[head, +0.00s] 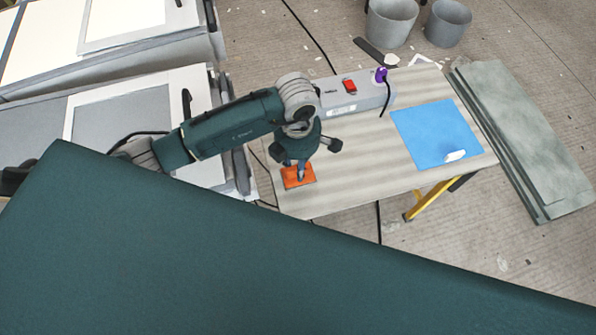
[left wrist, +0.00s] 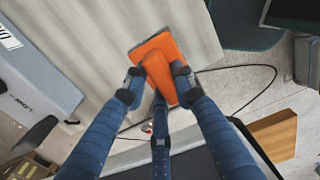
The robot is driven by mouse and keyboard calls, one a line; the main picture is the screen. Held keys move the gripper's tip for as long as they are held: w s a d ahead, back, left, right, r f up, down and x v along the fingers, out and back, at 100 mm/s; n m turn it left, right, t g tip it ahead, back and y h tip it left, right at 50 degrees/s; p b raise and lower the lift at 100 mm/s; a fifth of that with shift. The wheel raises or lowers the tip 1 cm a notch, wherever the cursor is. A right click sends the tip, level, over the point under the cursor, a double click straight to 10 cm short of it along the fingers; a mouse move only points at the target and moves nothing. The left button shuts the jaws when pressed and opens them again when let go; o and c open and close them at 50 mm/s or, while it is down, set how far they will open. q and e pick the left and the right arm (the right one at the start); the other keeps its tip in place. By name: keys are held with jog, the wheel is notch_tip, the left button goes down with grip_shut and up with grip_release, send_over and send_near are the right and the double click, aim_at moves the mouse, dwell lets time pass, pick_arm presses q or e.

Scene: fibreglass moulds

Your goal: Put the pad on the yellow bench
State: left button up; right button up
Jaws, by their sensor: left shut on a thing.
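The orange pad (head: 291,180) is at the left end of the yellow bench, over or on its pale wooden top (head: 350,160). My left gripper (head: 301,166) is above the pad and shut on its raised middle part. In the left wrist view the fingers (left wrist: 158,82) close around the orange pad (left wrist: 158,45), near the edge of the bench top (left wrist: 110,40). I cannot tell whether the pad touches the top. A yellow leg (head: 440,197) shows under the bench. My right gripper is not in view.
On the bench are a blue sheet (head: 436,132) with a small white thing on it, and a grey box (head: 355,95) with a red switch. Grey buckets (head: 390,22) stand behind. Greenish boards (head: 525,135) lie at right. The bench's front middle is clear.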

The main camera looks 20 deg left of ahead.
pick_arm(q)
jog(key=shift+d+f, duration=0.15)
jog(key=shift+f, duration=0.6)
notch_tip(320, 180, down, 4)
jog(key=shift+f+p, duration=0.1)
jog(key=shift+p, duration=0.25)
jog(key=shift+f, duration=0.15)
jog(key=o, duration=1.1)
jog(key=shift+o, duration=0.2)
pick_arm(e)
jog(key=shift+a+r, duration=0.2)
